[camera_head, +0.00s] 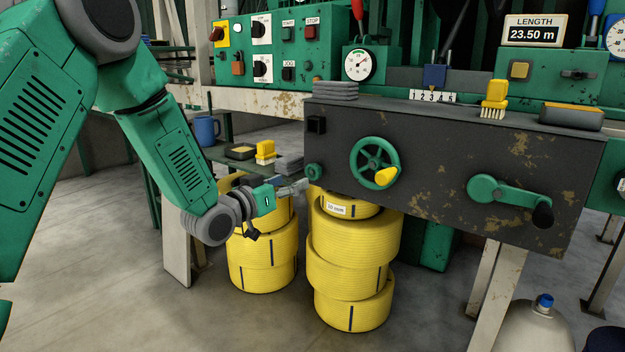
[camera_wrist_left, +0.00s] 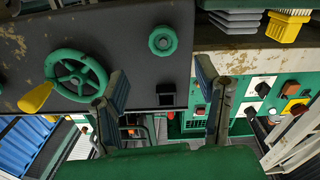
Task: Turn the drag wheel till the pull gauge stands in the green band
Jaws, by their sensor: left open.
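The drag wheel, which I take to be the green handwheel with a yellow knob (camera_head: 374,163), is on the front of a dark, rust-spotted panel; it also shows at left in the left wrist view (camera_wrist_left: 72,78). A white round gauge (camera_head: 359,65), likely the pull gauge, stands above and behind the panel; its needle and band are too small to read surely. My left gripper (camera_head: 300,186) is open and empty, left of the wheel and apart from it, near a small green knob (camera_head: 314,172). In the left wrist view its fingers (camera_wrist_left: 163,78) are spread with nothing between them. My right gripper is out of view.
A green crank with a black grip (camera_head: 510,195) is right of the wheel. Stacked yellow hose coils (camera_head: 350,255) stand below. Grey pads (camera_head: 335,90), a yellow brush (camera_head: 495,97) and a yellow-grey block (camera_head: 571,116) lie on the panel's top. A blue mug (camera_head: 206,130) is behind my left arm.

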